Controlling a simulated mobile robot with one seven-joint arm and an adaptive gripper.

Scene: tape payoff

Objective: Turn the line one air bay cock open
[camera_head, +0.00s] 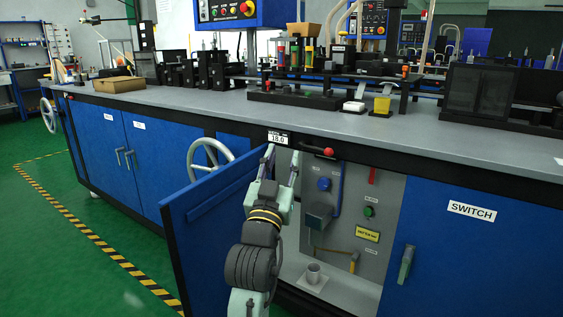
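The bay (391,235) under the bench stands open, with a grey back panel. Low on the panel is a brass-coloured pipe (330,252) with a yellow lever (354,262) pointing down at its right end. A blue round fitting (324,184) with a blue pipe, a red lever (372,176) and a green knob (368,211) sit higher. The labels are too small to read, so I cannot tell which is the line one air cock. My gripper (281,163) is open, fingers up, at the bay's upper left, apart from these fittings. My arm hides the bay's left side.
The open blue door (205,235) stands left of my arm. A red-ball lever (328,152) juts below the bench edge, right of my gripper. A grey cup (313,272) stands on the bay floor. A closed SWITCH door (470,260) is at right. Green floor lies free at left.

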